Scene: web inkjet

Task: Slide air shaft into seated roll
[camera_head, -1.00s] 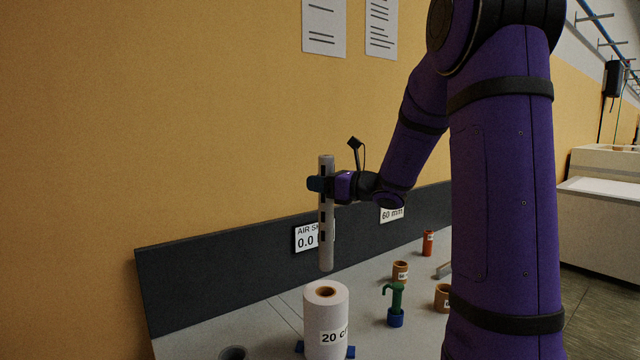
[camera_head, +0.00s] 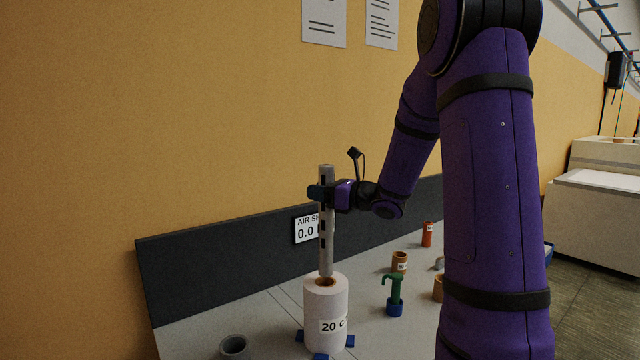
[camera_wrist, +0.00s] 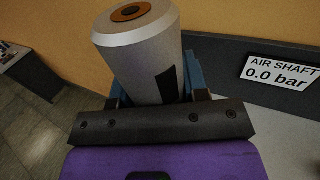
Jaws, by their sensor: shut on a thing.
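My gripper (camera_head: 324,194) is shut on the grey air shaft (camera_head: 326,240), which stands upright with dark slots along its side. The shaft also shows close up between the jaws in the wrist view (camera_wrist: 150,60), with a brown-ringed hole in its end. The white roll (camera_head: 326,303), labelled 20 cm, stands upright on blue supports (camera_head: 321,356) below. The shaft's lower end is at the roll's brown core opening (camera_head: 326,281); I cannot tell whether it is just above or slightly inside.
An air shaft display (camera_head: 307,229) reading 0.0 bar is on the dark back panel (camera_head: 220,266). A grey cup (camera_head: 235,346) stands left of the roll. A green hand-pump-like thing (camera_head: 394,292), brown cores (camera_head: 399,262) and an orange cylinder (camera_head: 427,234) stand to the right.

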